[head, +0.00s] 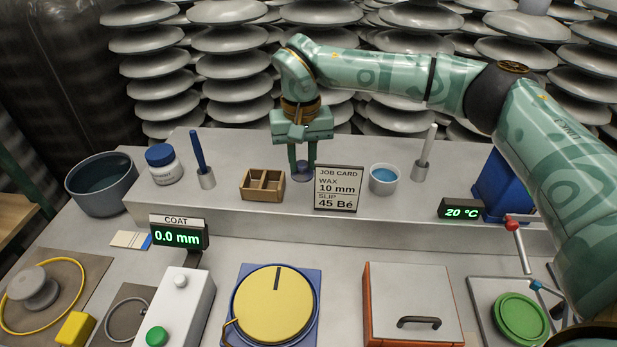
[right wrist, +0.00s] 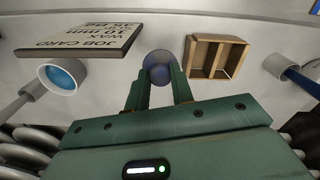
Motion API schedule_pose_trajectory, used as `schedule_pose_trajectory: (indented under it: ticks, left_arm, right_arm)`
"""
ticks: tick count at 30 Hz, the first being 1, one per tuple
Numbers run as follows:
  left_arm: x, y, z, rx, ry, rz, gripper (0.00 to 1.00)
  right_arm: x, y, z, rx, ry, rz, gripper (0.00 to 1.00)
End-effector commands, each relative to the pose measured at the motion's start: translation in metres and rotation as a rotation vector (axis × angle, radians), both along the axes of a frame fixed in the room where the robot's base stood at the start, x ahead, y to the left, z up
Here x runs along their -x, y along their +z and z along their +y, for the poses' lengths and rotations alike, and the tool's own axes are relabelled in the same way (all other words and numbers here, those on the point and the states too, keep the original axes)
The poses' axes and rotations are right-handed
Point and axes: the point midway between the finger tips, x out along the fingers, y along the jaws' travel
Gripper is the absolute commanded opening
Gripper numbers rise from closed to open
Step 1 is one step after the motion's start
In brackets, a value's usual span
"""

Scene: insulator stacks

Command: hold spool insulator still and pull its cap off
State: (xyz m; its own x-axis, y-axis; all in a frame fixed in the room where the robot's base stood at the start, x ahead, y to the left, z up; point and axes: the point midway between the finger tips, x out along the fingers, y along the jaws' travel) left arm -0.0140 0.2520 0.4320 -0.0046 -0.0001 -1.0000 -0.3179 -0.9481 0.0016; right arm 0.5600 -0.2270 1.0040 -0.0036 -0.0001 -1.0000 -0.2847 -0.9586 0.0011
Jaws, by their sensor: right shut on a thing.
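My right gripper (head: 301,160) reaches down onto the raised back shelf, its two fingers on either side of a small blue-grey round piece (head: 302,175). In the right wrist view the fingers (right wrist: 158,92) are shut on this piece (right wrist: 157,62), which looks glossy and rounded. I cannot tell whether it is the spool insulator, its cap, or both together; the fingers hide part of it. It appears to be at the shelf surface. My left gripper is not in view.
A wooden divided box (head: 262,185) stands close left of the gripper, the job card (head: 338,188) close right. A blue-filled cup (head: 384,179) is further right. A white jar (head: 164,165) and brush holder (head: 206,178) stand left. A yellow turntable (head: 273,307) is in front.

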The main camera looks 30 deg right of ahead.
Motion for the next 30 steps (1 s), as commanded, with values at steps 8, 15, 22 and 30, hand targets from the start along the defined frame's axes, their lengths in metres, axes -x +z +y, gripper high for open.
schedule_pose_trajectory:
  ticks: [8, 15, 22, 30]
  left_arm:
    - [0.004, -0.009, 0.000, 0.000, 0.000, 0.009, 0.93]
    - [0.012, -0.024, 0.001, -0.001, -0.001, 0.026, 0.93]
    - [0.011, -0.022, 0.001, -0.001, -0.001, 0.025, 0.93]
    - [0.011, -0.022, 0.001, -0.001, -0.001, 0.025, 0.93]
  right_arm:
    - [-0.011, -0.023, -0.015, -0.001, -0.001, 0.000, 0.00]
    - [-0.013, -0.060, -0.018, -0.001, 0.000, 0.003, 0.00]
    - [-0.013, -0.057, -0.018, 0.000, 0.000, -0.002, 0.00]
    - [-0.013, -0.059, -0.018, 0.000, 0.000, -0.001, 0.45]
